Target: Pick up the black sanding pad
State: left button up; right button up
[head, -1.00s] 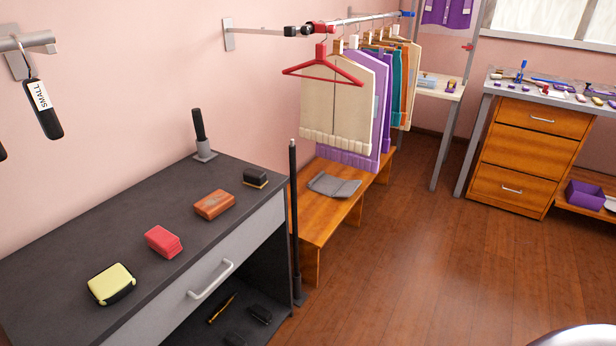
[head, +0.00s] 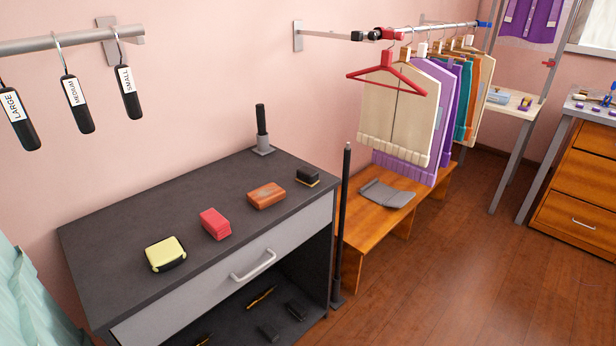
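A small black pad with a tan underside (head: 307,176) lies on the dark cabinet top (head: 120,235), near its right end. In a row to its left lie an orange-brown block (head: 266,195), a red block (head: 215,223) and a yellow pad with a black base (head: 165,254). Small dark items (head: 296,311) lie on the shelf below; I cannot tell what they are. Neither of my grippers is in view.
A black upright handle in a grey holder (head: 262,135) stands at the cabinet's back. A drawer handle (head: 254,265) sticks out in front. A black post (head: 344,220) stands at the cabinet's right, beside a wooden bench (head: 365,221). Garments hang above it.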

aim_at(309, 177)
jog(key=u, duration=0.4)
jog(key=i+l+u, duration=0.1)
jog(key=u, duration=0.25)
jog(key=l+u, duration=0.15)
jog(key=u, duration=0.25)
jog(key=i+l+u, duration=0.1)
jog(key=l+u, duration=0.5)
jog(key=l, duration=0.2)
jog(key=l+u, duration=0.2)
jog(key=l, duration=0.7)
